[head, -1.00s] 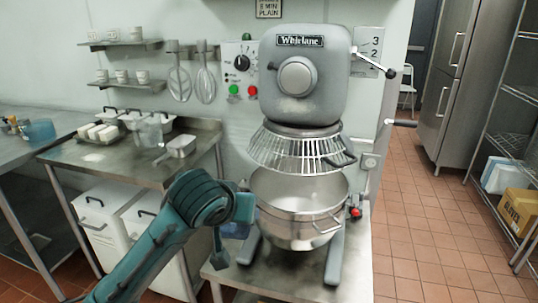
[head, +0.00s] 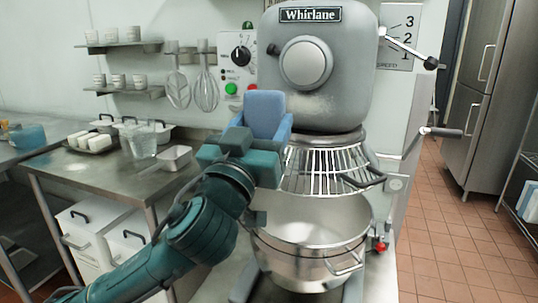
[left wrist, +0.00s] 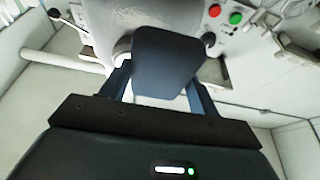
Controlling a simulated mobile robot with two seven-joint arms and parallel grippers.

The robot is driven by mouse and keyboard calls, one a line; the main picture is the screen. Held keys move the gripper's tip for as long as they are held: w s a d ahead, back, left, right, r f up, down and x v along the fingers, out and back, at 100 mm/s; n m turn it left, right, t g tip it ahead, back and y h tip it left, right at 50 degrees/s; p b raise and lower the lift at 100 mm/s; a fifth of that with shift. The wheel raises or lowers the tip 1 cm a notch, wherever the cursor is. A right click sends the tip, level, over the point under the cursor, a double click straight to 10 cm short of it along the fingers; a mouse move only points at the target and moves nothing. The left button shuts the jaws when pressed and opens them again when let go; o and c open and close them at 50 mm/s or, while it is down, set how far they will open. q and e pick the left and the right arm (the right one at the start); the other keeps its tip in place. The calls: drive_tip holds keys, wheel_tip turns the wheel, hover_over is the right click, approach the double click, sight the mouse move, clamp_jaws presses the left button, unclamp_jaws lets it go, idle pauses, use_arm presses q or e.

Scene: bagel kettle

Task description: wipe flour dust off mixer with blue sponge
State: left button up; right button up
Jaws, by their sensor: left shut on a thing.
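The grey mixer (head: 345,100), labelled Whirlane, stands in the middle of the head view, with a wire guard (head: 325,168) and a steel bowl (head: 318,245) below its head. My left gripper (head: 262,126) is shut on the blue sponge (head: 264,108) and holds it upright, in front of the left side of the mixer head. In the left wrist view the sponge (left wrist: 165,62) sits between both fingers, with the mixer (left wrist: 110,18) behind it. Pale smears show on the mixer there. I cannot tell whether the sponge touches the mixer. My right gripper is out of view.
A control panel (head: 238,62) with a knob and buttons is on the wall left of the mixer. A lever (head: 412,48) and a handle (head: 440,132) stick out on its right. A steel table (head: 130,178) with containers stands at left. Tiled floor is open at right.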

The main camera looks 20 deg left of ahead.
sight(272, 125)
use_arm(q)
drive_tip(key=shift+f+b, duration=0.3)
drive_tip(key=shift+f, duration=0.45)
drive_tip(key=shift+w+f, duration=0.15)
drive_tip(key=shift+w, duration=0.4)
drive_tip(key=shift+w+d, duration=0.1)
drive_tip(key=shift+w, duration=2.95)
drive_tip(key=shift+w, duration=0.95)
drive_tip(key=shift+d, duration=0.1)
